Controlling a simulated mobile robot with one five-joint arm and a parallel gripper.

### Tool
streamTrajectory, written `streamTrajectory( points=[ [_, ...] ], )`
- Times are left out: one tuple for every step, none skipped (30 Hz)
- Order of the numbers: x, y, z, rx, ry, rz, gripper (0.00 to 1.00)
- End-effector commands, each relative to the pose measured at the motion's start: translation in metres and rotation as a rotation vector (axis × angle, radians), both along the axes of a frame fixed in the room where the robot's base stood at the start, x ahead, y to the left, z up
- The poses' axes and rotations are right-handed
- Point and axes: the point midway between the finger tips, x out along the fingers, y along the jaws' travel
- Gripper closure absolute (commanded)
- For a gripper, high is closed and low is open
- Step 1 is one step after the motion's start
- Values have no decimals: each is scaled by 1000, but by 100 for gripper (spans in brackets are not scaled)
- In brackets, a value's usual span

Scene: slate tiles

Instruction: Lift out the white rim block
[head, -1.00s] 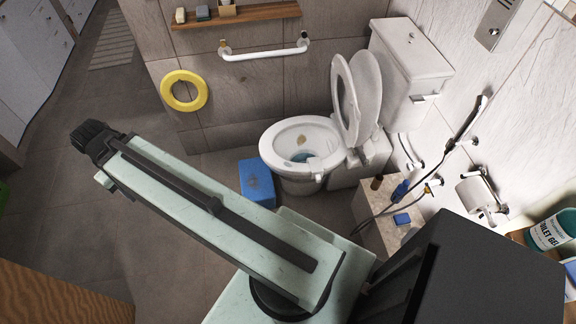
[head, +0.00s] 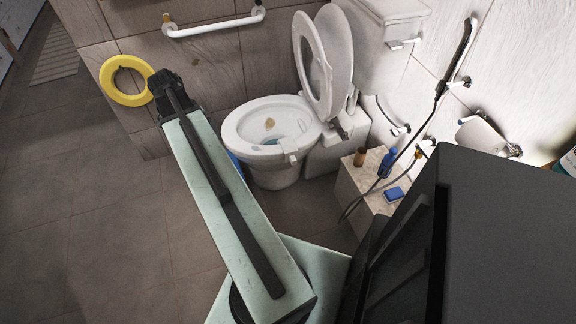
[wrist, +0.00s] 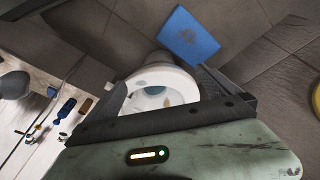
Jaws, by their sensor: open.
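The white rim block (head: 289,154) hangs on the near rim of the toilet bowl (head: 236,132), toward the right in the head view. In the wrist view the bowl (wrist: 188,82) shows between my fingers, and a small pale shape on its left rim may be the block; I cannot tell surely. My gripper (head: 160,82) is at the end of my raised arm, left of the bowl in the head view and apart from the block. In the wrist view my gripper (wrist: 170,88) is open, with its dark fingers spread and nothing between them.
The toilet seat and lid (head: 327,65) stand raised behind the bowl. A blue box (wrist: 188,35) is on the floor beside the toilet. A low stand with bottles (head: 360,200) is at right. A yellow ring (head: 122,80) and white grab bar (head: 215,25) are on the wall.

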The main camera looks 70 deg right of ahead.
Motion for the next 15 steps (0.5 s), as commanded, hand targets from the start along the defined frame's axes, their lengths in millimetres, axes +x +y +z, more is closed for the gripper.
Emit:
streamTrajectory(
  points=[
    [-33,-47,-52,-33,-6,-164,0],
    [-52,-69,-64,-54,-9,-257,0],
    [-78,-96,-79,-80,-14,-373,0],
    [-97,-114,-88,-100,-17,-451,0],
    [-115,-129,-96,-118,-21,-525,0],
    [-138,-147,-105,-141,-24,-610,0],
    [-152,-158,-111,-156,-26,-666,0],
    [-165,-166,-115,-169,-28,-714,0],
    [-180,-176,-119,-184,-30,-767,0],
    [-189,-181,-121,-193,-31,-798,0],
    [-195,-185,-122,-200,-32,-821,0],
    [-202,-188,-123,-207,-33,-844,0],
    [-205,-190,-122,-209,-34,-855,0],
    [-206,-191,-122,-211,-34,-862,0],
    [-207,-191,-121,-212,-35,-865,0]
  ],
)
